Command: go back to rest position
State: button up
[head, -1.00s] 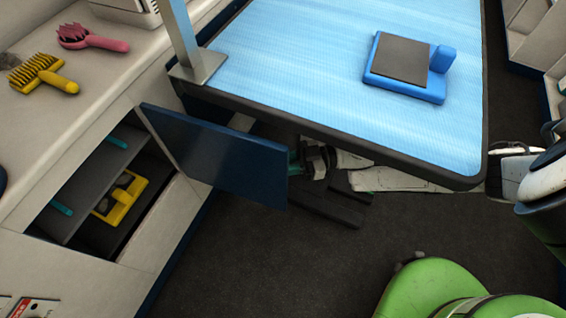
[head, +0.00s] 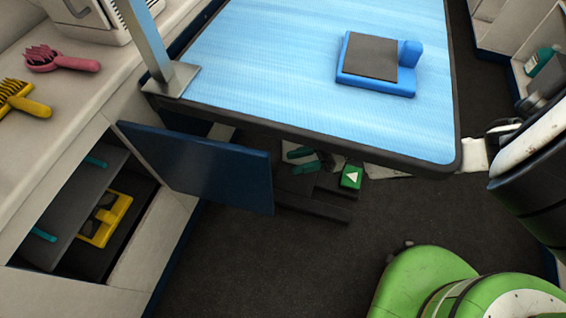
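My gripper (head: 304,162) is low under the front edge of the blue-topped grooming table (head: 290,60), just right of the open dark blue cabinet door (head: 210,166). Teal and dark parts show at its end, small and partly hidden. I cannot make out whether its fingers are open or shut, and I see no held object. My arm runs from the right side of the view back beneath the table, which covers much of it.
The open cabinet (head: 52,235) holds a yellow-framed item (head: 105,220). A pink brush (head: 62,59) and a yellow brush (head: 22,100) lie on the counter. A blue block with a grey pad (head: 375,66) sits on the table. Dark floor (head: 300,255) is clear in front.

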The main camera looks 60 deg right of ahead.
jog(key=shift+s+d, duration=0.5)
dwell(0.4)
